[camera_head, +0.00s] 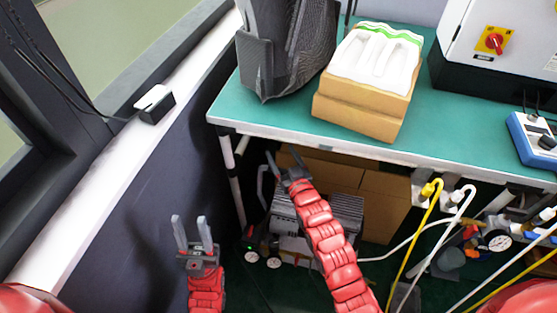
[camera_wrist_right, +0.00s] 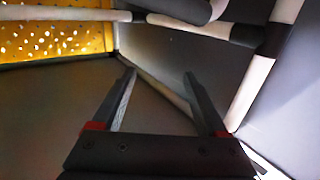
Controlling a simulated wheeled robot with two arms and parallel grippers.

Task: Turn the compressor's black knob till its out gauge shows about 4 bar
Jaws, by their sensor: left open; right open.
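The compressor (camera_head: 292,237) is a grey and white boxy unit on the floor under the green table, partly hidden behind my right arm. Two small round white gauges show low on its front, the left gauge (camera_head: 251,257) and the right gauge (camera_head: 274,263); their needles are too small to read. I cannot pick out the black knob for sure. My right gripper (camera_head: 283,160) is open and empty, above the compressor near the table's front edge. Its open fingers show in the right wrist view (camera_wrist_right: 160,88) with nothing between them. My left gripper (camera_head: 190,232) is open and empty, left of the compressor.
The green table (camera_head: 265,118) carries a cardboard box (camera_head: 362,108), a dark grey object (camera_head: 285,45) and a white cabinet with a red switch (camera_head: 494,41). A table leg (camera_head: 232,180) stands left of the compressor. Yellow and white hoses (camera_head: 428,225) hang at right.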

